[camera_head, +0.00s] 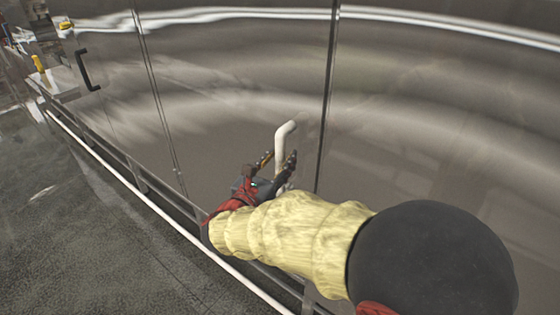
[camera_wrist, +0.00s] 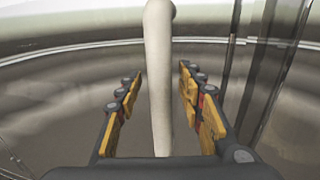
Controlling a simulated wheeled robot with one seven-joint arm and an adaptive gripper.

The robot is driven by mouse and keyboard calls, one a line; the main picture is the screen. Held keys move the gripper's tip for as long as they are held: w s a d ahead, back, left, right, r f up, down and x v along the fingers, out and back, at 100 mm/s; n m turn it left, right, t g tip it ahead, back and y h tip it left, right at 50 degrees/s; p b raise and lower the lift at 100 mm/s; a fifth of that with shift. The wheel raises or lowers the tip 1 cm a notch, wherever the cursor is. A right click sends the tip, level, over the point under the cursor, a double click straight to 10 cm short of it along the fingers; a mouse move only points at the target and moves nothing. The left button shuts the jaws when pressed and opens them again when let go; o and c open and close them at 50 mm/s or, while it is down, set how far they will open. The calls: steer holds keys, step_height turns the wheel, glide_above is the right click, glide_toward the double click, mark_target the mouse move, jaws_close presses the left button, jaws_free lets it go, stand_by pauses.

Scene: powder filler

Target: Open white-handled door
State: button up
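The white handle (camera_head: 283,146) stands upright on a brown-grey reflective door panel (camera_head: 230,90) in the head view, with its top bent toward the panel. My gripper (camera_head: 277,166) is at the handle's lower part. In the wrist view the white handle (camera_wrist: 159,85) runs down between the two fingers of my gripper (camera_wrist: 160,105). The fingers are open, with a gap on each side of the handle. The handle's lower end is hidden by my gripper. The door looks closed, flush with the panels beside it.
A black handle (camera_head: 88,72) sits on another panel to the left. A vertical seam (camera_head: 328,100) runs just right of the white handle. A white rail (camera_head: 150,210) runs low along the front. The grey floor (camera_head: 90,240) at the left is clear.

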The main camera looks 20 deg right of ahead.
steer(key=shift+c, duration=1.4)
jaws_close()
